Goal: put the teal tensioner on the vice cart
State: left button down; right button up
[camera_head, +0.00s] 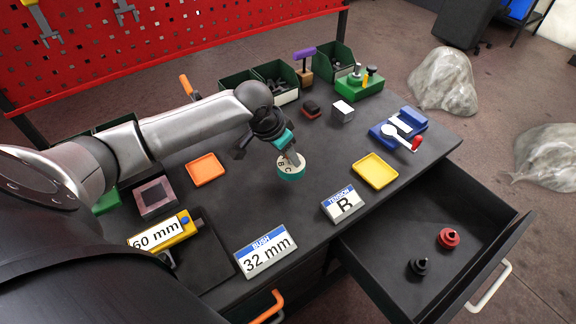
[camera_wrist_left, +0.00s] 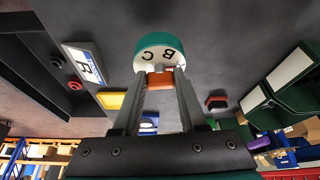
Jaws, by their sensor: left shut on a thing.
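The teal tensioner (camera_head: 291,175) is a short round piece with a teal rim and a pale face lettered B and C. My left gripper (camera_head: 294,160) is shut on it over the middle of the dark bench. In the left wrist view the tensioner (camera_wrist_left: 160,45) sits at the fingertips, with an orange block (camera_wrist_left: 160,79) between the fingers. Its height above the bench is hard to tell. No separate cart with a vice can be made out; I cannot tell whether the dark bench (camera_head: 320,230) is the vice cart. My right gripper is not in view.
An orange tray (camera_head: 205,169) lies left of the tensioner and a yellow tray (camera_head: 375,170) right. A TENSION R sign (camera_head: 343,204) and a 32 mm sign (camera_head: 265,250) stand in front. The open drawer (camera_head: 440,215) holds red and black knobs. Green bins (camera_head: 275,73) stand behind.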

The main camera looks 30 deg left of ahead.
aim_at(287, 165)
pick_arm(q)
notch_tip(287, 165, down, 4)
jog(key=shift+r+b, duration=0.15)
jog(key=shift+b, duration=0.2)
jog(key=shift+f, duration=0.3)
jog(key=shift+c, duration=2.2)
grip_release()
jog(key=p+v, duration=0.2)
jog(key=v, duration=1)
jog(key=shift+r, duration=0.15)
